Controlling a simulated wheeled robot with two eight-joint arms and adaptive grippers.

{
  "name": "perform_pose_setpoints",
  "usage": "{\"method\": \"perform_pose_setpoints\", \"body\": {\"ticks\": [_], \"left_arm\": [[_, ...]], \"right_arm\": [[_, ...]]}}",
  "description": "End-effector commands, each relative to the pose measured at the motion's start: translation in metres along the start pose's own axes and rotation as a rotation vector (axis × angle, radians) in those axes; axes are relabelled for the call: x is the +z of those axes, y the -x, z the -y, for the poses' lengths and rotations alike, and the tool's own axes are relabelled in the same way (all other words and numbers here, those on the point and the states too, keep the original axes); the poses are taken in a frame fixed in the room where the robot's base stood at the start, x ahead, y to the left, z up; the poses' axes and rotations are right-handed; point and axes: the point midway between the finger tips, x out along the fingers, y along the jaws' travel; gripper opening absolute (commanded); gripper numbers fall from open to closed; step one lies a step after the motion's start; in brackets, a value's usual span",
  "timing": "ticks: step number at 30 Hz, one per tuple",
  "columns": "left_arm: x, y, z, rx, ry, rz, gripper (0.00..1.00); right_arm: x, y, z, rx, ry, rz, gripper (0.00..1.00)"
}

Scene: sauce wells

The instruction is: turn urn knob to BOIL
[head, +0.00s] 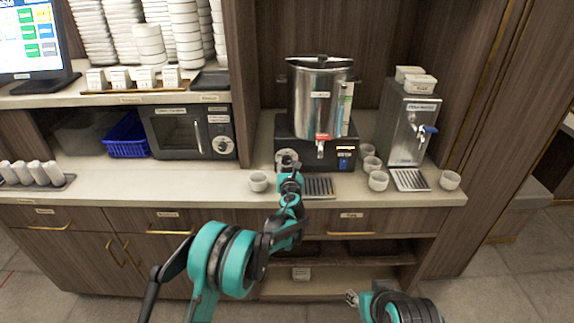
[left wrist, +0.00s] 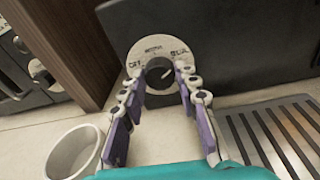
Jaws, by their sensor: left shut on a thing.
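The steel urn (head: 320,100) stands on a black base (head: 345,157) on the counter. A light pointer mark shows on the knob. My left gripper (left wrist: 165,73) has its fingertips on either side of the knob and is shut on it. In the head view the left gripper (head: 288,166) hides part of the knob and dial. My right gripper (head: 352,298) is low in front of the cabinet, away from the urn; its jaws are too small to judge.
A white cup (head: 258,181) stands left of the left gripper. A slotted drip tray (head: 318,188) lies to its right. Several cups (head: 378,181) and a steel dispenser (head: 412,125) stand further right. A microwave (head: 190,132) is at the left.

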Motion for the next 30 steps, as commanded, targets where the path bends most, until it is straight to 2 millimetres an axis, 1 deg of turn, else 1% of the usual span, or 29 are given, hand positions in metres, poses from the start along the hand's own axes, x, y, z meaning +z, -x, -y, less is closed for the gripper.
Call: {"method": "perform_pose_setpoints", "body": {"ticks": [3,4,5,6,14,17,20,30], "left_arm": [[0.000,0.000,0.000,-0.001,-0.001,0.000,0.02],[0.000,0.000,0.000,-0.001,-0.001,0.000,0.39],[0.000,0.000,0.000,-0.001,0.000,0.000,0.47],[0.000,0.000,0.000,-0.001,0.000,0.000,0.52],[0.000,0.000,0.000,0.000,0.000,0.000,0.52],[0.000,0.004,0.000,-0.001,0.000,0.000,0.52],[0.000,0.018,0.001,-0.002,-0.001,0.000,0.52],[0.000,0.090,0.001,-0.002,0.000,0.000,0.52]], "right_arm": [[0.000,0.000,0.000,0.000,0.000,0.000,0.40],[0.000,0.000,0.000,0.000,0.000,0.000,0.40],[0.000,0.000,0.000,0.000,0.000,0.000,0.40],[0.000,0.000,0.000,0.000,0.000,0.000,0.40],[0.000,0.000,0.000,0.000,0.000,0.000,0.40],[0.000,0.000,0.000,0.000,0.000,0.000,0.40],[0.000,0.000,0.000,0.000,0.000,0.000,0.40],[0.000,0.000,0.000,0.000,0.000,0.000,0.40]]}}
